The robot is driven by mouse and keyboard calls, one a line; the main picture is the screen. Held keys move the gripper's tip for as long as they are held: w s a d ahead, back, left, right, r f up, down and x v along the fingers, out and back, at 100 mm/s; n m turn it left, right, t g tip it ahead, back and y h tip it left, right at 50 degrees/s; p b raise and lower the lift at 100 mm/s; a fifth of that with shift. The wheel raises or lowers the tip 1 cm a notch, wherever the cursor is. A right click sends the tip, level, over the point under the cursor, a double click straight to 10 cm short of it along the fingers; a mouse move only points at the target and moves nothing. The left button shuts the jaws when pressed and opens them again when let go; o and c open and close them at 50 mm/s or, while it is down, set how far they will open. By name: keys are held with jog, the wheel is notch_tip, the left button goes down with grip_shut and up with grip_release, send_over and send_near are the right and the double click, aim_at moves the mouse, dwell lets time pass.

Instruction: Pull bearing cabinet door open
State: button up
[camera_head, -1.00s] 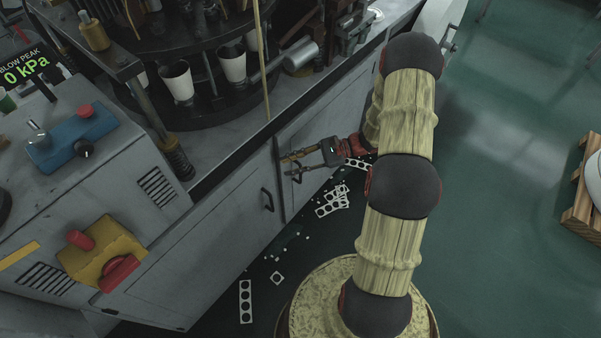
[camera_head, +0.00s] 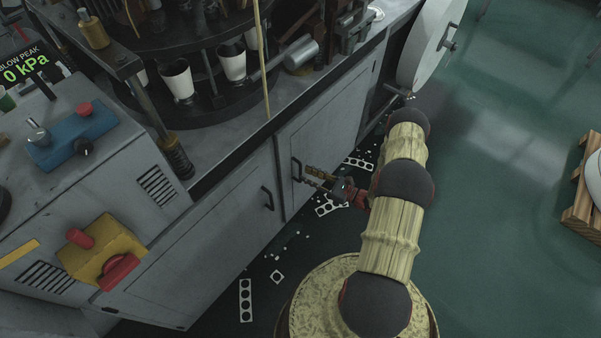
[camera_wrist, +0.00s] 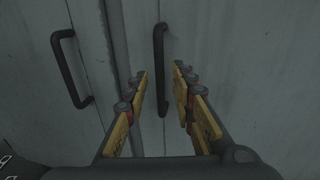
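The grey cabinet door (camera_head: 327,121) looks closed in the machine's front panel. Its dark vertical handle (camera_head: 296,169) is near its left edge. In the wrist view this handle (camera_wrist: 160,70) shows upright in the gap between the fingertips. My gripper (camera_head: 310,176) is low in front of the door, close to the handle. In the wrist view my gripper (camera_wrist: 161,74) is open, with yellow fingers on both sides of the handle's line. I cannot tell whether the fingertips reach past the handle. Nothing is held.
A second door (camera_head: 200,255) with its own handle (camera_head: 267,198) is just left; that handle (camera_wrist: 70,68) also shows in the wrist view. Perforated scrap strips (camera_head: 246,300) lie on the floor. A pallet (camera_head: 583,207) stands at far right. The green floor (camera_head: 500,230) between is clear.

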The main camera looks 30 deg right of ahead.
aim_at(301, 172)
jog(key=shift+b+x, duration=0.3)
jog(key=shift+x, duration=1.7)
grip_shut()
